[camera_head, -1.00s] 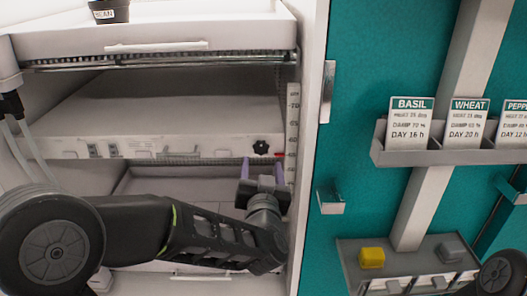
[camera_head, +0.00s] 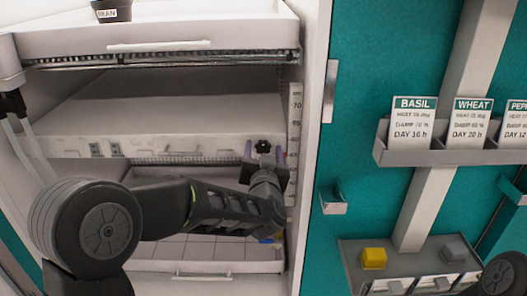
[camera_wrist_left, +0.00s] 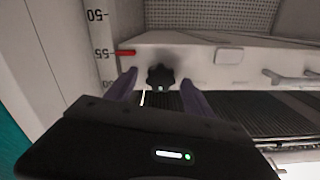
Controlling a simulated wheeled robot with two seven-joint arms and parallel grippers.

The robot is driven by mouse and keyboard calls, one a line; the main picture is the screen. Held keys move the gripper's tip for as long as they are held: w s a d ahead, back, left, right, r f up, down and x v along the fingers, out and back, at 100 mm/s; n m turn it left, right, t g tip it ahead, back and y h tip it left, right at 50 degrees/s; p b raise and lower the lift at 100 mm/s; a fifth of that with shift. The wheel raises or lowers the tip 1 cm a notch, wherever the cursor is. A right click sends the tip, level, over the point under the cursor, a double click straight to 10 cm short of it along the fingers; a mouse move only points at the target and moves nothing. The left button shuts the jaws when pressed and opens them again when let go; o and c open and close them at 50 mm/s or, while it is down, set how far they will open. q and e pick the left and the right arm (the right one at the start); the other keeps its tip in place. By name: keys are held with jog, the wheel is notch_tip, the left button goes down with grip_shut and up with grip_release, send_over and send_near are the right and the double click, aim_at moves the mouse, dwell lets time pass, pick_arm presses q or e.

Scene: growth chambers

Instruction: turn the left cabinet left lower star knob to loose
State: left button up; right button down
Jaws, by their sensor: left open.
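A black star knob (camera_head: 263,146) sits at the right end of the white shelf's front edge (camera_head: 130,147) in the cabinet. It is the only star knob I can make out. My left gripper (camera_head: 263,152) is open, with one purple finger on either side of the knob in the head view. In the left wrist view, the knob (camera_wrist_left: 160,77) shows between the fingertips of my left gripper (camera_wrist_left: 158,82), with gaps on both sides. I cannot tell how far the tips reach along the knob's depth. My right gripper is not in view.
A height scale (camera_head: 294,120) stands right of the knob, and a red pointer (camera_wrist_left: 126,53) shows beside it in the wrist view. A teal panel (camera_head: 360,60) at right carries a card rack (camera_head: 430,157) and a grey box with a yellow button (camera_head: 373,258).

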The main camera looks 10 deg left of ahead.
pick_arm(q)
jog(key=shift+c, duration=0.3)
grip_shut()
